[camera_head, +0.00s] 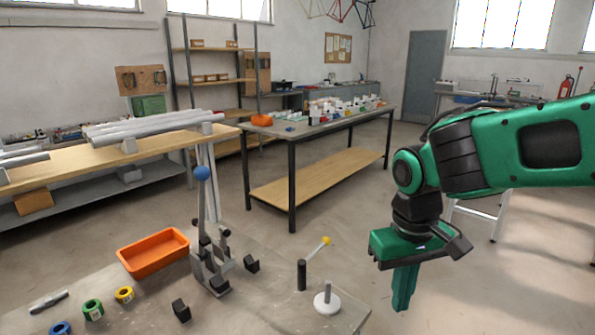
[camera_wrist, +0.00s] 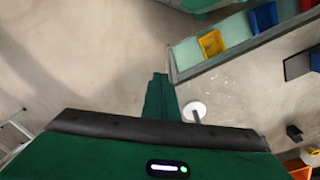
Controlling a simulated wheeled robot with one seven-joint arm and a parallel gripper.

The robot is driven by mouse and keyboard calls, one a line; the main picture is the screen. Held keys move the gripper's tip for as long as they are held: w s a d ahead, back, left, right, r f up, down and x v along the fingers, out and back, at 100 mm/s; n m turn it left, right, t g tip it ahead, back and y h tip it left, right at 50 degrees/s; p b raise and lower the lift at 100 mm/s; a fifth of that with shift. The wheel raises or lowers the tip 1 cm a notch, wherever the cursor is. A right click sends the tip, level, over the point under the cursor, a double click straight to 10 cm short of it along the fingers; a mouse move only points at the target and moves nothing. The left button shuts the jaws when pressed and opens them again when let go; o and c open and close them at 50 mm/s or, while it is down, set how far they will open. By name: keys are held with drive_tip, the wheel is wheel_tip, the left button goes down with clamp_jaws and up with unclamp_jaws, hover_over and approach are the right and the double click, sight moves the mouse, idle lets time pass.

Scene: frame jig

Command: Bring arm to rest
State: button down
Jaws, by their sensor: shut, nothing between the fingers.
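My green gripper (camera_head: 403,290) hangs from my arm at the right of the head view, fingers pointing down. Its fingers are together with nothing between them. It is over open floor, just right of the near table's right corner. In the wrist view the closed fingers (camera_wrist: 160,97) point away from the camera, with a white disc with a rod beside them. The fingers touch nothing that I can see.
The grey near table (camera_head: 255,315) holds a white disc with a rod (camera_head: 327,300), a black post (camera_head: 302,275), a clamp with a blue knob (camera_head: 202,173), an orange tray (camera_head: 153,252) and tape rolls. A workbench (camera_head: 345,122) stands behind. Floor between is clear.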

drive_tip(key=s+d+f+m, duration=0.1)
drive_tip(key=s+d+m, duration=0.3)
drive_tip(key=s+d, duration=0.3)
drive_tip(key=s+d+f+m, duration=0.1)
drive_tip(key=s+d+m, duration=0.3)
drive_tip(key=d, duration=1.1)
drive_tip(key=s, duration=0.3)
drive_tip(key=shift+s+m+y, duration=0.15)
drive_tip(key=shift+m+y, duration=0.15)
drive_tip(key=shift+y, duration=0.1)
drive_tip(key=shift+a, duration=0.15)
